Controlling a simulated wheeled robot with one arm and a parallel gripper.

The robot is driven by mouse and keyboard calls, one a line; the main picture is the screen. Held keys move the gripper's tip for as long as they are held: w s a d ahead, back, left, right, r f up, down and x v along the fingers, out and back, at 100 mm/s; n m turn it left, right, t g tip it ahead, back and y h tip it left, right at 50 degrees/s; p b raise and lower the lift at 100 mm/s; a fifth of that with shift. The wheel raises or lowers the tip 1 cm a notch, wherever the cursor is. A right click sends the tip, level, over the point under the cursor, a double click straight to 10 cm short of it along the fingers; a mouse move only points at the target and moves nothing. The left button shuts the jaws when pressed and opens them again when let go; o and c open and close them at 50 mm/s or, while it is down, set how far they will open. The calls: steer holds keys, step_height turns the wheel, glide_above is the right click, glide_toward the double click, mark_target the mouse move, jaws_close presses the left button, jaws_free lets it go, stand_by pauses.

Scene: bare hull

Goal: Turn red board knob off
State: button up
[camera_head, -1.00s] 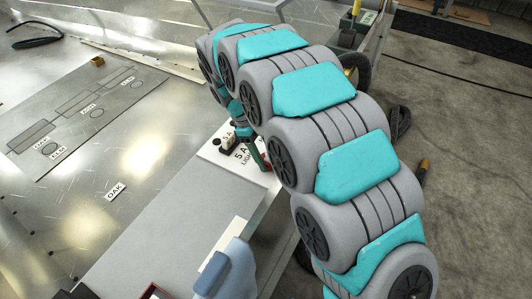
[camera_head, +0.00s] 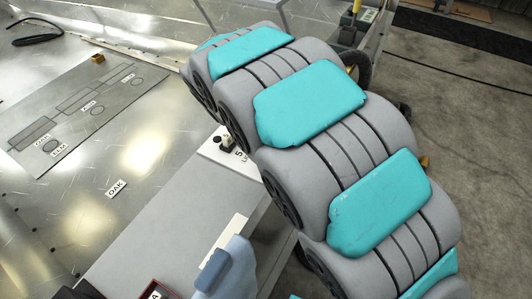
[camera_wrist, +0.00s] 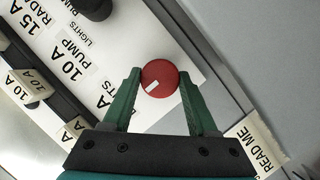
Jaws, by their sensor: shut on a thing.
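The red knob (camera_wrist: 160,76) sits on the white board (camera_wrist: 190,48) in the wrist view. Its white mark points toward the lower left of the picture. My gripper (camera_wrist: 160,84) has one green finger on each side of the knob and is shut on it. In the head view my arm hides the knob and my gripper; only the left part of the white board (camera_head: 210,152) shows.
A black knob (camera_wrist: 93,6) stands on the board. A row of labelled switches (camera_wrist: 35,78) lies at the left of the wrist view. A READ ME tag (camera_wrist: 256,143) is at the lower right. A grey panel (camera_head: 165,215) lies before the board.

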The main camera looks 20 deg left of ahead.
stand_by(0.5)
steer(key=o, duration=1.4)
steer(key=shift+b+v, duration=0.4)
steer(key=shift+v, duration=3.5)
